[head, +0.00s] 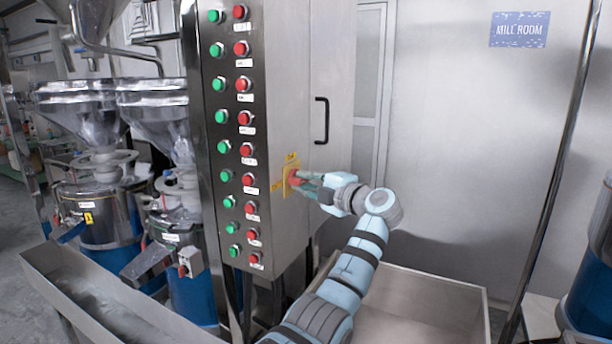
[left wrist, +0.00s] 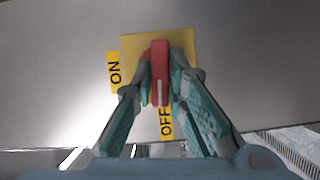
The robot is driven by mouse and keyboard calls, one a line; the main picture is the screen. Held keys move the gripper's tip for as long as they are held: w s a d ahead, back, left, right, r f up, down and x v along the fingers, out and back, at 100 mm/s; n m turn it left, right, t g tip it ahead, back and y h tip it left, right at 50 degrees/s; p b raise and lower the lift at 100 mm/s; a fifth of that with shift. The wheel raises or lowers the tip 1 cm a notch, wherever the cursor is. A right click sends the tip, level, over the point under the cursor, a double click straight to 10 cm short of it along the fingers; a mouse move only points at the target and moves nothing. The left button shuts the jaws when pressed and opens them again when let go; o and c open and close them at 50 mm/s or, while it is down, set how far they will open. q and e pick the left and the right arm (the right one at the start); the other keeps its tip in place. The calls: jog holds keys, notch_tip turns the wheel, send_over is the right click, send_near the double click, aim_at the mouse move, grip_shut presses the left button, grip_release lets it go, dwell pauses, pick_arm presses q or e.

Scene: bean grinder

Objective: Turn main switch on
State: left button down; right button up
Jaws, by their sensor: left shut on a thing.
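The main switch is a red rotary handle (left wrist: 160,72) on a square yellow plate (left wrist: 130,48), fixed to the side of the steel control cabinet. In the head view, its yellow plate (head: 291,162) shows at mid-height of the cabinet side. In the left wrist view, an ON label (left wrist: 115,72) is left of the plate and an OFF label (left wrist: 166,124) is below it. The white mark on the handle points down toward OFF. My left gripper (left wrist: 161,76) is shut on the handle, one finger on each side; it also shows in the head view (head: 303,179).
The steel cabinet (head: 275,120) carries rows of green and red buttons on its narrow face and a black door handle (head: 321,120). An empty metal bin (head: 430,280) stands below my arm. Grinders with hoppers (head: 155,105) stand at the left. A pole (head: 560,150) rises at the right.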

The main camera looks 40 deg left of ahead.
pick_arm(q)
jog(key=m+p, duration=0.1)
jog(key=p, duration=0.1)
jog(key=m+g+h+p, duration=0.1)
jog(key=m+p, duration=0.1)
jog(key=p, duration=0.1)
jog(key=m+h+p, duration=0.1)
jog(key=p, duration=0.1)
jog(key=shift+w+r+m+p, duration=0.1)
jog(key=shift+r+m+p, duration=0.2)
jog(key=shift+m, duration=0.1)
jog(key=c, duration=1.6)
grip_release()
jog(key=shift+f, duration=0.1)
